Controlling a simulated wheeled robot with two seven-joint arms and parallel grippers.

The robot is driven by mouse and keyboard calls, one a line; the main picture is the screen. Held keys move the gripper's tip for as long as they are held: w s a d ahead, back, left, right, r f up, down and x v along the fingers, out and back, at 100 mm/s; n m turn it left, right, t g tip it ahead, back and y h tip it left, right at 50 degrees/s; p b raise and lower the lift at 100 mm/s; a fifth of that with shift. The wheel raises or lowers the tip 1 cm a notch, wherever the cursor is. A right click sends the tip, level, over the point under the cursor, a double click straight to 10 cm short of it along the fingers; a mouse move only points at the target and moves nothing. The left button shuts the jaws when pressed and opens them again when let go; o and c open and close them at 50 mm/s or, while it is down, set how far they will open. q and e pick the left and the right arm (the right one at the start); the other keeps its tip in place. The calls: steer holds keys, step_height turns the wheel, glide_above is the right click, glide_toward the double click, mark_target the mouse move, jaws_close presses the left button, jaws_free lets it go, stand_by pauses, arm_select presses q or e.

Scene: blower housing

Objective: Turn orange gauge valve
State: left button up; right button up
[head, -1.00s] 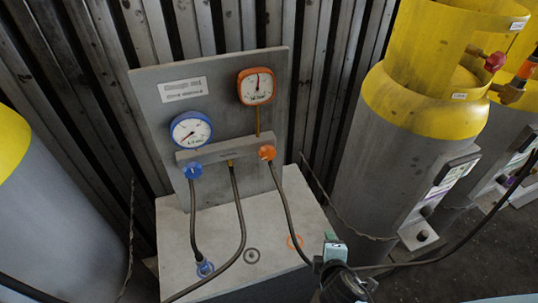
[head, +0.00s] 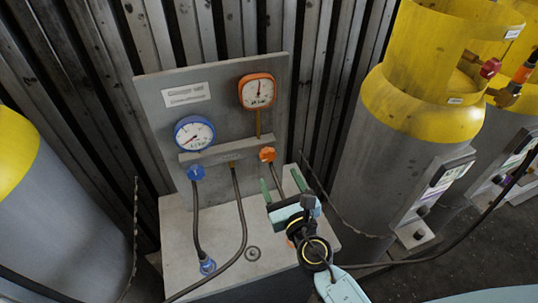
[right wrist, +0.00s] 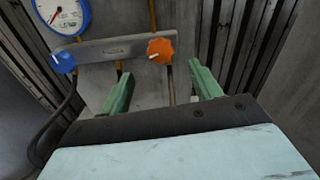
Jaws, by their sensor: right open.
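The orange gauge valve (head: 267,154) is a small orange knob on the right end of the grey manifold bar, below the orange gauge (head: 257,91). It also shows in the right wrist view (right wrist: 160,49), just beyond and between the fingertips. My right gripper (head: 282,181) is open and empty, with its two green fingers pointing up towards the knob from below and slightly right. The fingers also show in the right wrist view (right wrist: 158,80), apart from the knob. My left gripper is not in view.
A blue knob (head: 196,173) and blue gauge (head: 194,134) sit left on the panel. Dark hoses (head: 241,220) hang from the manifold to the grey base (head: 225,268). A yellow-topped cylinder (head: 400,105) stands right, another (head: 15,150) left. Corrugated wall is behind.

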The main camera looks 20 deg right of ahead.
mark_target(269, 158)
steer(key=w, duration=0.9)
steer(key=shift+a, duration=0.15)
steer(key=shift+c, duration=0.4)
steer(key=c, duration=0.9)
